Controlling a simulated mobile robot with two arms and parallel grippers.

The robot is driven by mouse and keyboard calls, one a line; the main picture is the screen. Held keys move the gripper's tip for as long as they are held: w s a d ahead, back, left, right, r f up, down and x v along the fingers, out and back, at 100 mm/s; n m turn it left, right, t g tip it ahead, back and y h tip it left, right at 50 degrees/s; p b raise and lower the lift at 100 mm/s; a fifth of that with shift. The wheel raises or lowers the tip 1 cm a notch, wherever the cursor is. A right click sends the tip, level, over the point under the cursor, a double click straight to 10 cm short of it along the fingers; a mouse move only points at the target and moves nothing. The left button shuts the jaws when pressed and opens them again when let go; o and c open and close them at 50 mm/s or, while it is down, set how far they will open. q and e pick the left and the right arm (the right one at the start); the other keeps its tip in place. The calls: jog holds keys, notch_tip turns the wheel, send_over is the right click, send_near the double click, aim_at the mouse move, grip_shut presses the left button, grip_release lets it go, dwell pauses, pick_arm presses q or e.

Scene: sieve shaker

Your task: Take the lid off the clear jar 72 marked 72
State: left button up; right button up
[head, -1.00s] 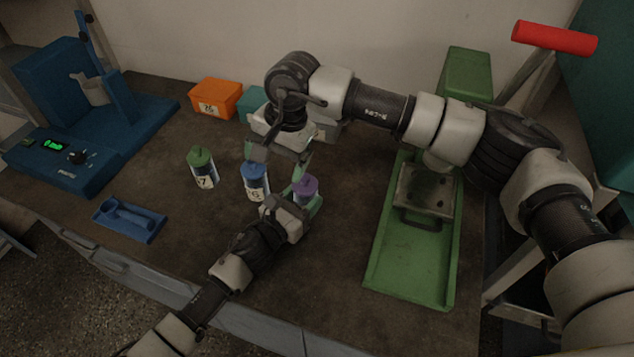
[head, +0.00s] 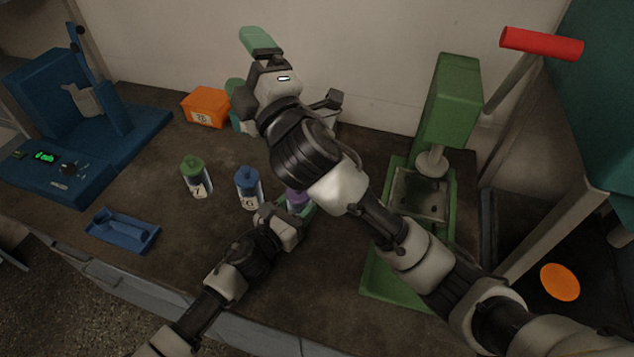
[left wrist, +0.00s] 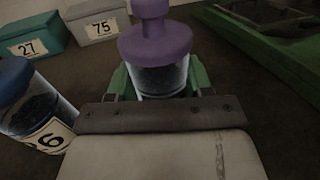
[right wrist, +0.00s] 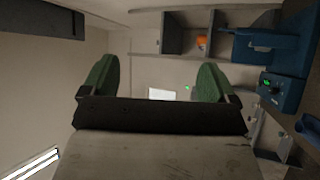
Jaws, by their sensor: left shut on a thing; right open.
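The clear jar with a purple knobbed lid (left wrist: 155,42) stands upright on the bench, lid seated on top; its glass body (left wrist: 160,80) shows dark contents. No number on it is visible. In the head view the purple lid (head: 296,195) is partly hidden behind my right arm. My left gripper (head: 300,212) is shut around this jar's body, its green fingers on either side below the lid. My right gripper (head: 247,65) is open and empty, raised high near the back wall, well away from the jar; its wrist view shows nothing between the fingers.
A blue-lidded jar (head: 248,188) and a green-lidded jar (head: 196,177) stand to the left. An orange box (head: 206,107) and boxes marked 27 (left wrist: 35,34) and 75 (left wrist: 98,20) stand behind. A green press (head: 448,100) is right, a blue tray (head: 122,231) at front left.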

jog(key=d+f+m+g+h, duration=0.4)
jog(key=d+f+m+h, duration=0.2)
jog(key=f+m, duration=0.45)
jog(key=m+g, duration=0.5)
jog(key=g, duration=0.2)
send_near(296, 184)
jog(key=shift+h, duration=0.5)
jog(key=x, duration=1.1)
jog(key=shift+w+a+f, duration=0.25)
jog(key=c, duration=1.1)
jog(key=shift+c, duration=0.2)
jog(key=shift+r, duration=0.15)
